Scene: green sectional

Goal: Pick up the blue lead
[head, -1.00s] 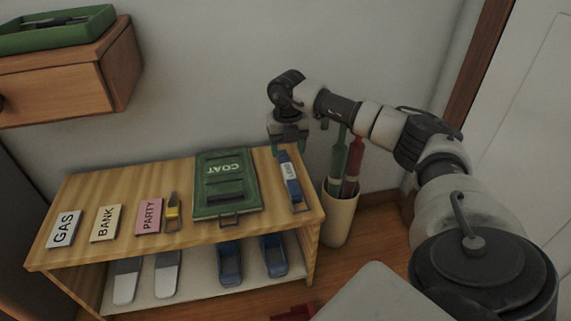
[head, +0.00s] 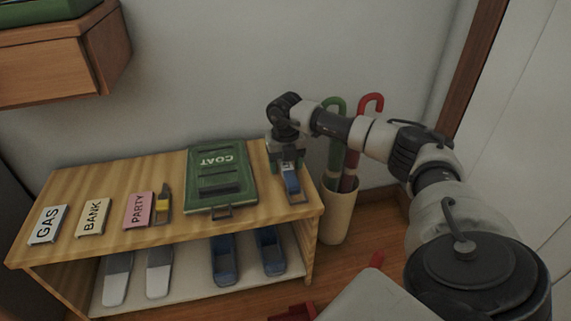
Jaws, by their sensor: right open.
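My left gripper is not in view.
Shoes fill the shelf below. An umbrella holder (head: 338,212) stands right of the bench. A drawer (head: 60,60) hangs upper left.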

